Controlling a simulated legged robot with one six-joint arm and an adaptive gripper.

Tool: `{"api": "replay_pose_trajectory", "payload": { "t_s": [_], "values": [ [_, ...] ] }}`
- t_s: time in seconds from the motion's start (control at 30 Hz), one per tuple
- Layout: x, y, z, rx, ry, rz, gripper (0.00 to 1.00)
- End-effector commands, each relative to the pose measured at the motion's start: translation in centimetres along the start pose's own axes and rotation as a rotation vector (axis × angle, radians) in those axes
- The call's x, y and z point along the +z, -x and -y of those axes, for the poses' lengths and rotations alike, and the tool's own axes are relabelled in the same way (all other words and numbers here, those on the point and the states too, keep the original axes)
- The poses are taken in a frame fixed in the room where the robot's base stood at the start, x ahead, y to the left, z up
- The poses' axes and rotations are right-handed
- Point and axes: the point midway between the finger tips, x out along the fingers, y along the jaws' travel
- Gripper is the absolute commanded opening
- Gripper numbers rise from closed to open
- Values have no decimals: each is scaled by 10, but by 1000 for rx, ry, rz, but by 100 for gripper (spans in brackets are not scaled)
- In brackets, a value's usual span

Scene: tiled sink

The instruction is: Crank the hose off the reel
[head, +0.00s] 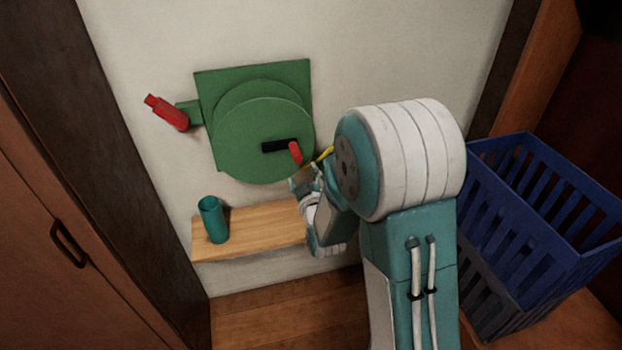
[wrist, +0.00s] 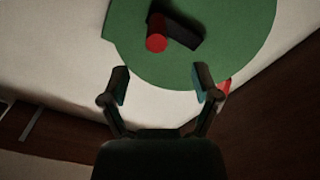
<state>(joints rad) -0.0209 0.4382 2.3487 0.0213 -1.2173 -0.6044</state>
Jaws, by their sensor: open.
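The green hose reel (head: 250,145) is mounted on the white wall. Its round face carries a black crank arm (head: 275,146) with a red handle (head: 295,152) at its right end. In the wrist view the red handle (wrist: 157,34) and black arm (wrist: 184,30) show beyond my fingertips, up and left of centre. A red nozzle (head: 166,112) sits in a green holder left of the reel. My gripper (wrist: 163,82) is open and empty, apart from the handle. In the head view my arm hides most of the gripper and a short yellow piece shows by the handle.
A wooden shelf (head: 262,233) below the reel holds a teal cup (head: 213,220) at its left end. A blue slatted crate (head: 545,215) stands at the right. A wooden door (head: 60,230) with a dark handle is at the left.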

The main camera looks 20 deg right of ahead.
Motion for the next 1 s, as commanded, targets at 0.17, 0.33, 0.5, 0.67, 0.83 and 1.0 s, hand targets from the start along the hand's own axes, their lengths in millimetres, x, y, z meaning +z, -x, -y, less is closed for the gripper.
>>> {"api": "replay_pose_trajectory", "payload": {
  "t_s": [0.17,0.33,0.5,0.67,0.83,1.0],
  "values": [
    [4,-17,-6,0,-8,-1,80],
    [7,-34,-11,2,-13,1,80],
    [5,-52,-8,1,-10,1,80],
    [3,-68,-5,0,-8,0,80],
    [3,-85,-6,0,-8,0,80],
    [5,-95,-8,1,-11,1,80]
  ]
}}
